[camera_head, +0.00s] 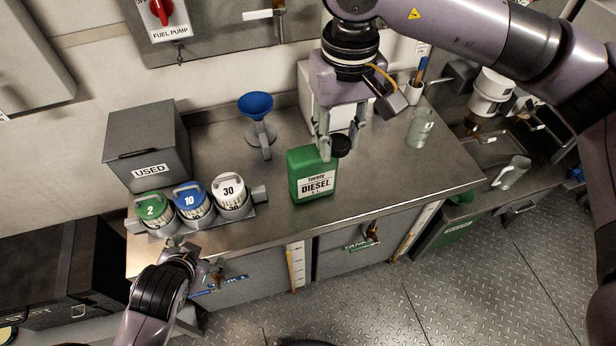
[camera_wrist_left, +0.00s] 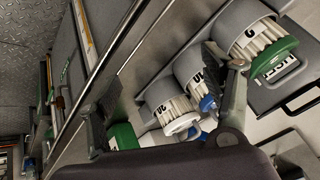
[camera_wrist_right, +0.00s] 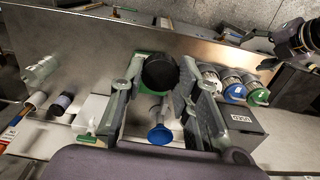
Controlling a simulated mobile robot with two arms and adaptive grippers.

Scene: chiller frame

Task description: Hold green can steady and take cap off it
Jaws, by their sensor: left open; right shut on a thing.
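The green diesel can (camera_head: 312,178) stands upright on the metal counter. A black cap (camera_head: 341,146) is at its upper right corner, between the fingertips of my right gripper (camera_head: 340,150). The right wrist view shows the black cap (camera_wrist_right: 160,72) between the two fingers, over the green can (camera_wrist_right: 148,60). My right gripper is shut on the cap; whether the cap still touches the can's neck I cannot tell. My left gripper (camera_head: 200,270) is open and empty at the counter's front edge, left of the can and apart from it. Its fingers (camera_wrist_left: 160,85) also show in the left wrist view.
Tubs numbered 2 (camera_head: 153,209), 10 (camera_head: 191,201) and 30 (camera_head: 230,192) stand in a rack left of the can. A blue funnel (camera_head: 256,106) on a stand is behind it. A grey USED box (camera_head: 147,145) is at the back left.

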